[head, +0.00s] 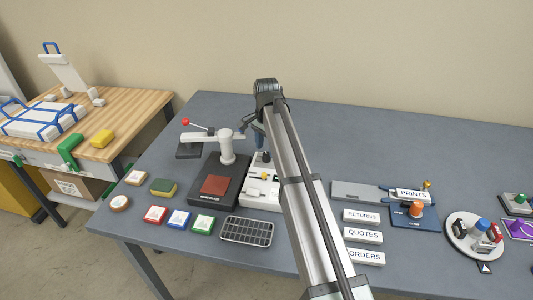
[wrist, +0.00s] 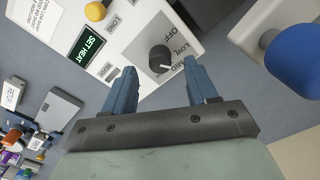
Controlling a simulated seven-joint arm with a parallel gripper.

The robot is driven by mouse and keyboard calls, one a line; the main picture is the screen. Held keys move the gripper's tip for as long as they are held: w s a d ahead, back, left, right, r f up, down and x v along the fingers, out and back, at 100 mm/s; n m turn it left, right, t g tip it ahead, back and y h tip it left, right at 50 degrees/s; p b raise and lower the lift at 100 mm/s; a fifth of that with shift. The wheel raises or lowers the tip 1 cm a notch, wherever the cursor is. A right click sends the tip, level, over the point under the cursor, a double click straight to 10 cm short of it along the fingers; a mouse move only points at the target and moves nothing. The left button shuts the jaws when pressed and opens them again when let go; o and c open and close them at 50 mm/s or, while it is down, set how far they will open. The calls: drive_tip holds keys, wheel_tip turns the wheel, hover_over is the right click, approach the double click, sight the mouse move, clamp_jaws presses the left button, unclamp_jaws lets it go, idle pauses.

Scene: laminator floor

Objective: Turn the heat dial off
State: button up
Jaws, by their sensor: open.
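The heat dial (wrist: 161,58) is a dark round knob with a white pointer mark on a grey plate, marked OFF, LOW and a partly covered label. The pointer is turned away from OFF, toward the LOW and covered-label side. The dial sits on a white control box (wrist: 130,45) with a SET HEAT display (wrist: 90,43). My gripper (wrist: 159,68) is open, its blue fingers apart on either side of the dial in the picture; I cannot tell whether they touch it. In the head view my arm hides part of the white box (head: 262,192).
A blue knob on a white post (wrist: 295,60) is close at the right of the wrist view. A yellow knob (wrist: 96,11) stands on the box. In the head view a dark press (head: 228,196) stands left of the box, and label blocks (head: 362,235) lie to the right.

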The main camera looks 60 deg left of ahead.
sight(267, 154)
drive_tip(key=shift+f, duration=1.65)
drive_tip(key=c, duration=1.1)
